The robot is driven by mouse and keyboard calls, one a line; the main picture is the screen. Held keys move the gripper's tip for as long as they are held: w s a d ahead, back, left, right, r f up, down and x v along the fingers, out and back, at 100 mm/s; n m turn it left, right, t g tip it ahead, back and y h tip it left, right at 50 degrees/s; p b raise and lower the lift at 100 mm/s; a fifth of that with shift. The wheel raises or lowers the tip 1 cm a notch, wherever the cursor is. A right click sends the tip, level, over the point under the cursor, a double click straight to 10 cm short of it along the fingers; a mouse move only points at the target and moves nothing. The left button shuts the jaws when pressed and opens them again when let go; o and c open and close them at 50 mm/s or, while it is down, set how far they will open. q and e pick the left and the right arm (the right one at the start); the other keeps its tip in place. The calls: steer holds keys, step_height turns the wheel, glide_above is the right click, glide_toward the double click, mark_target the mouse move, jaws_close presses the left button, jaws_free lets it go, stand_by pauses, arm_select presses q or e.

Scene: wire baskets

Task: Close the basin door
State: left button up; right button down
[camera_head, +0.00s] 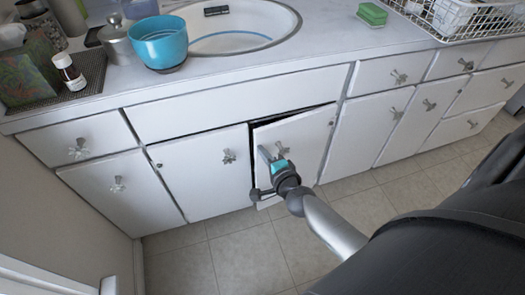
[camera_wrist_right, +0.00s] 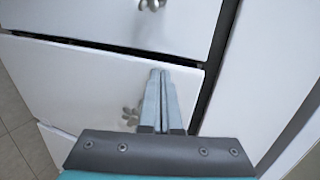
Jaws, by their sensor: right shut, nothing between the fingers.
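The white cabinet door (camera_head: 308,140) under the sink stands slightly ajar in the head view. A dark gap shows along its top and left edges. My right gripper (camera_head: 264,152) is in front of the left part of this door, close to its metal knob (camera_head: 282,147). In the right wrist view a white panel (camera_wrist_right: 70,85) with a knob (camera_wrist_right: 130,116) lies behind the shut, empty fingers (camera_wrist_right: 160,75). A dark gap runs along the panel's upper edge. I cannot tell whether the fingertips touch the door. My left gripper is out of view.
The neighbouring door (camera_head: 203,172) on the left and the drawers on the right look shut. The counter above holds a blue bowl (camera_head: 160,42), the sink basin (camera_head: 285,22), a green sponge (camera_head: 372,13) and a wire basket (camera_head: 470,30). The tiled floor (camera_head: 235,262) in front is clear.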

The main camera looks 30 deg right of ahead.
mark_target(257, 144)
steer(key=shift+w, duration=0.25)
steer(key=shift+w, duration=0.1)
steer(key=w+m+h+p, duration=0.1)
steer(key=w, duration=0.2)
steer(key=shift+d, duration=0.1)
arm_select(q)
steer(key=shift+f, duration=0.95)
arm_select(e)
steer(key=shift+s, duration=0.15)
